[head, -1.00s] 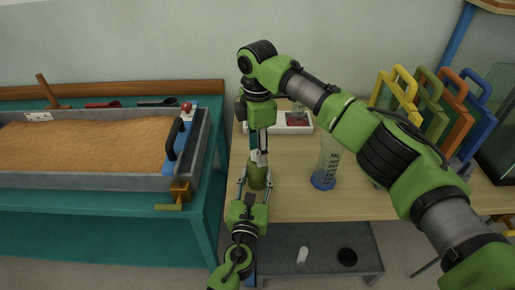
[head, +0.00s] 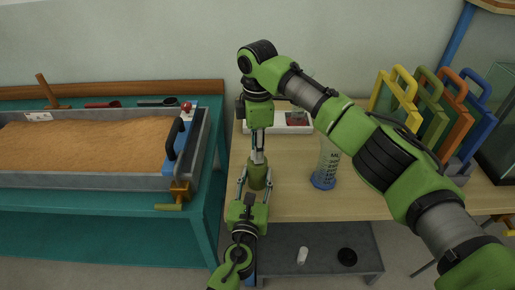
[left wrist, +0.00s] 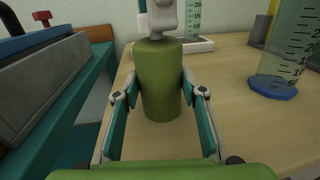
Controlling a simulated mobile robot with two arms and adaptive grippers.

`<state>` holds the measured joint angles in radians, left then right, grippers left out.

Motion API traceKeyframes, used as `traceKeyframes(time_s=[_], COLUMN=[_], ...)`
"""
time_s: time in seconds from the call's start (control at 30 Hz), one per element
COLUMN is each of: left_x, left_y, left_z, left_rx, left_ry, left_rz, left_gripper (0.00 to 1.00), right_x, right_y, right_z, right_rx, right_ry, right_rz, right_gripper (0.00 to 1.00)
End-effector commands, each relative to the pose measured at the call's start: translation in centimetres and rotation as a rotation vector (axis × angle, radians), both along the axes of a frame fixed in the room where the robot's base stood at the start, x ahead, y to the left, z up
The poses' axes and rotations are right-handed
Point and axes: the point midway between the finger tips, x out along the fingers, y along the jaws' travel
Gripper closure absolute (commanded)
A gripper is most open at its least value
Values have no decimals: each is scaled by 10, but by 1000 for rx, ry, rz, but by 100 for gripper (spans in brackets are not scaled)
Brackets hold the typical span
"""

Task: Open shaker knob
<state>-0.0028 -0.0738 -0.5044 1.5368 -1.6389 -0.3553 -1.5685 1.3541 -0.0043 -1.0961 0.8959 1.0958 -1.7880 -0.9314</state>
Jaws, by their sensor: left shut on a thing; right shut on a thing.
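The shaker is an olive-green cylinder (head: 257,176) standing upright at the left edge of the wooden table. It fills the middle of the left wrist view (left wrist: 159,85). My left gripper (head: 256,185) is shut on its body from the front, one finger on each side. My right gripper (head: 258,157) points straight down from above and is shut at the shaker's top, on the knob.
A clear graduated cylinder with a blue base (head: 325,180) stands right of the shaker. A white tray (head: 280,127) lies behind it. Coloured handled panels (head: 425,105) stand at the right. A sand-filled flume (head: 90,145) is left, across a gap. My right arm spans above the table.

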Motion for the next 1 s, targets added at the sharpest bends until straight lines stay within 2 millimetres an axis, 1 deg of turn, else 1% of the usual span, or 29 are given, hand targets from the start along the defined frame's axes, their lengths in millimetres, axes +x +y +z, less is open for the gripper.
traceKeyframes(time_s=[1.0], left_x=[0], left_y=[0], left_z=[-1], left_rx=[1], left_ry=[2], left_rz=[0], left_gripper=[87], right_x=[0], right_y=[1], right_z=[1], right_rx=[1], right_ry=[-2], right_rz=[-951], right_gripper=[98])
